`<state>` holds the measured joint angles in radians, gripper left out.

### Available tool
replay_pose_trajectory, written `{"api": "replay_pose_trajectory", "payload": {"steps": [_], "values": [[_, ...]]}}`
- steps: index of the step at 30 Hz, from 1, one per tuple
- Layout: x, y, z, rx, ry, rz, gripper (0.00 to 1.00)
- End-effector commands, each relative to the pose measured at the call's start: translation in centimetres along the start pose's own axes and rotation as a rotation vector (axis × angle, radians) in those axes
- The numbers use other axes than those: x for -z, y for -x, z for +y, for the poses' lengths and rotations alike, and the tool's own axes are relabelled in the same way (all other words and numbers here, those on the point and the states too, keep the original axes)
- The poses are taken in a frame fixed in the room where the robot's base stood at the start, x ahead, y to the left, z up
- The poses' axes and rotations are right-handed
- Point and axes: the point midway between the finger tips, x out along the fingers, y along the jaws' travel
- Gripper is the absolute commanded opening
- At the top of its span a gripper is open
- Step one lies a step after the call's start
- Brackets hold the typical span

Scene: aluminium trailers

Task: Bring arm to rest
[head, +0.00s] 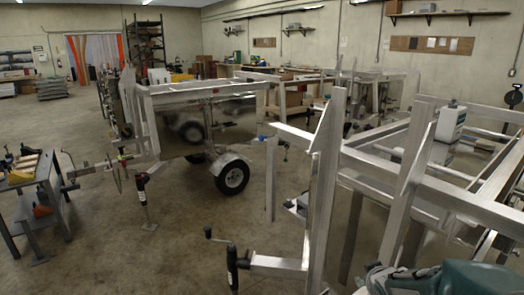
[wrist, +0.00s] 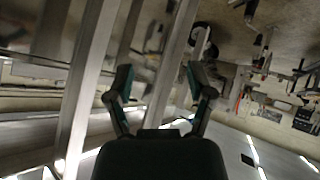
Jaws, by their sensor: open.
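My gripper (wrist: 160,82) shows in the wrist view with its two dark fingers spread apart. It is open, and nothing is between the fingertips. Pale metal bars (wrist: 88,75) of a frame run close by on the left and behind the fingers; I cannot tell whether any touch. The wrist picture is upside down, with ceiling lights at the bottom. In the head view I cannot make out the gripper. A teal and dark shape at the bottom right corner is cut off, and I cannot tell if it is part of my arm.
The near aluminium trailer frame (head: 385,165) with upright posts fills the right of the head view. Another trailer (head: 190,95) with a black wheel (head: 232,178) stands mid-left. A tool table (head: 35,180) is at the left edge. Concrete floor (head: 175,255) is open at front left.

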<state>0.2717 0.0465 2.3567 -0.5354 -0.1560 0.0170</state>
Motion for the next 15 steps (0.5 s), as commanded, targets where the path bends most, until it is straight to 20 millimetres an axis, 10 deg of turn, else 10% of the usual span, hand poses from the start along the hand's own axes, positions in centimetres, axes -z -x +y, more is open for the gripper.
{"api": "replay_pose_trajectory", "payload": {"steps": [15], "values": [[-0.8, 17.0, -5.1, 0.035, -0.231, -0.231, 0.69]]}}
